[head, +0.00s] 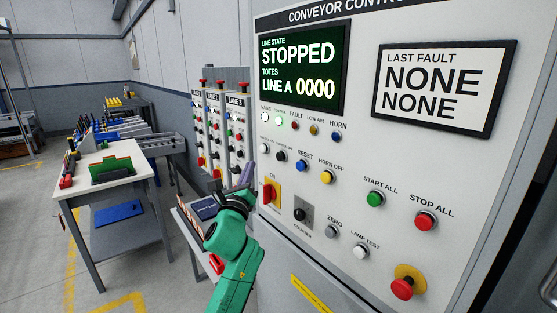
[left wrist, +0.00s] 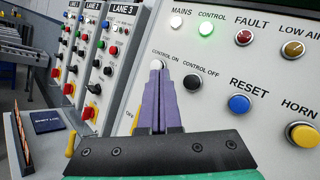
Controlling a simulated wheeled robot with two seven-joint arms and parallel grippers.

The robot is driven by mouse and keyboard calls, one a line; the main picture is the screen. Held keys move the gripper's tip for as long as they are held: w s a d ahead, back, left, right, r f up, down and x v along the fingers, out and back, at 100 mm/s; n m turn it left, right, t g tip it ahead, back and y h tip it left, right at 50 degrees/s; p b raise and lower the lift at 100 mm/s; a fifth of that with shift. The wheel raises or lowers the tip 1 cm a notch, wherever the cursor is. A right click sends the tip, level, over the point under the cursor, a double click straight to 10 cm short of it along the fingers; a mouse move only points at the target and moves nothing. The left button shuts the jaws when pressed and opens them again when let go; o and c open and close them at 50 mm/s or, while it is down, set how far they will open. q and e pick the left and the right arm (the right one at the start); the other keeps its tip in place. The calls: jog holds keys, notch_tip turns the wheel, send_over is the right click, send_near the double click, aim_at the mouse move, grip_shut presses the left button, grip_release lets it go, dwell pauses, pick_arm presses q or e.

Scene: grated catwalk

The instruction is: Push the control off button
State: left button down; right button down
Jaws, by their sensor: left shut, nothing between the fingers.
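The control off button (head: 281,156) is a small black button on the conveyor control panel (head: 340,185). In the left wrist view the control off button (left wrist: 192,82) shows just right of my fingertips, under its label. The white control on button (left wrist: 158,62) is partly hidden behind the fingertips. My left gripper (head: 247,176) is beside the panel's left edge in the head view. In the left wrist view its purple fingers (left wrist: 157,70) are shut and empty, pointing at the panel. I cannot tell whether they touch it. My right gripper is out of view.
The control lamp (left wrist: 206,29) is lit green and the mains lamp (left wrist: 176,21) white. Lane panels (head: 225,130) stand left behind; a small desk (head: 190,215) is below.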

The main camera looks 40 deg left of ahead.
aim_at(277, 156)
pick_arm(q)
jog(key=w+d+b, duration=0.2)
jog(key=w, duration=0.4)
jog(key=shift+w+b, duration=0.25)
jog(key=shift+b, duration=0.1)
jog(key=shift+w+f, duration=0.1)
dwell(1.5)
jog(key=shift+w+d, duration=0.1)
jog(key=shift+w, duration=0.2)
jog(key=shift+w+d+b, duration=0.25)
jog(key=shift+w+b, duration=0.5)
dwell(0.9)
jog(key=shift+s+a+p, duration=0.2)
jog(key=shift+s+p, duration=0.2)
jog(key=shift+s, duration=0.2)
jog(key=shift+s+a+p, duration=0.15)
jog(key=shift+s+p, duration=0.25)
jog(key=shift+s, duration=0.15)
